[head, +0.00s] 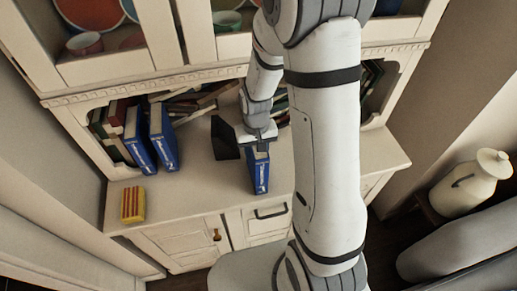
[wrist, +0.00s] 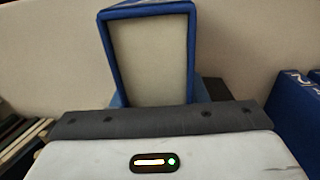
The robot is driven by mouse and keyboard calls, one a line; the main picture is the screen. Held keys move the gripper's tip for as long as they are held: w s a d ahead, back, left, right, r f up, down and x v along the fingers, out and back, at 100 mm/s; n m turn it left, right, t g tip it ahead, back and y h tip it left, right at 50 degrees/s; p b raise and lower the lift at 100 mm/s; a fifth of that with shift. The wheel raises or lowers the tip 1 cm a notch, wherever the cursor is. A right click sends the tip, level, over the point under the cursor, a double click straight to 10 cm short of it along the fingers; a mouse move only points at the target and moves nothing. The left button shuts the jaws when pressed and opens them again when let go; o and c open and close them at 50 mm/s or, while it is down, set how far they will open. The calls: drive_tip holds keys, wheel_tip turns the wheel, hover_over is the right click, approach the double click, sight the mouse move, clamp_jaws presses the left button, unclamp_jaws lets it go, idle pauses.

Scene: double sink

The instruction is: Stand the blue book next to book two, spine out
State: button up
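The blue book (head: 260,173) stands about upright on the cabinet counter or just above it; I cannot tell which. Its lettered spine faces the front. My gripper (head: 262,144) is over its top and appears shut on it, with the fingertips partly hidden. In the wrist view, the blue book (wrist: 150,58) shows its pale page block and blue cover edges. Two more blue books stand to the left in the head view, one (head: 138,140) beside the other (head: 163,137). In the wrist view, a blue book with a 2 on its spine, book two (wrist: 300,108), is at the right.
A dark bookend (head: 224,139) stands between the held book and the pair of blue books. A yellow and red box (head: 133,204) sits at the front left of the counter. Dark books (head: 113,125) fill the niche's left end. Bare counter (head: 205,185) lies between.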

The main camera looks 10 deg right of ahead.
drive_tip(key=o, duration=0.4)
drive_tip(key=shift+r, duration=0.15)
wheel_tip(320, 180, up, 12)
drive_tip(key=shift+b, duration=0.4)
drive_tip(key=shift+t, duration=0.8)
drive_tip(key=s+r, duration=0.4)
drive_tip(key=s+d+r, duration=0.1)
drive_tip(key=r, duration=0.1)
drive_tip(key=shift+s, duration=0.4)
drive_tip(key=shift+o, duration=0.2)
drive_tip(key=s+d+r+t, duration=0.1)
drive_tip(key=s+r, duration=0.2)
drive_tip(key=s, duration=0.5)
drive_tip(key=shift+s+d+r+t, duration=0.2)
drive_tip(key=shift+r+t, duration=0.1)
drive_tip(key=shift+t, duration=0.1)
drive_tip(key=shift+o, duration=0.3)
drive_tip(key=shift+s+d+f+b, duration=0.1)
drive_tip(key=shift+s+f+b, duration=0.05)
drive_tip(key=shift+f+b, duration=0.3)
drive_tip(key=shift+r, duration=0.1)
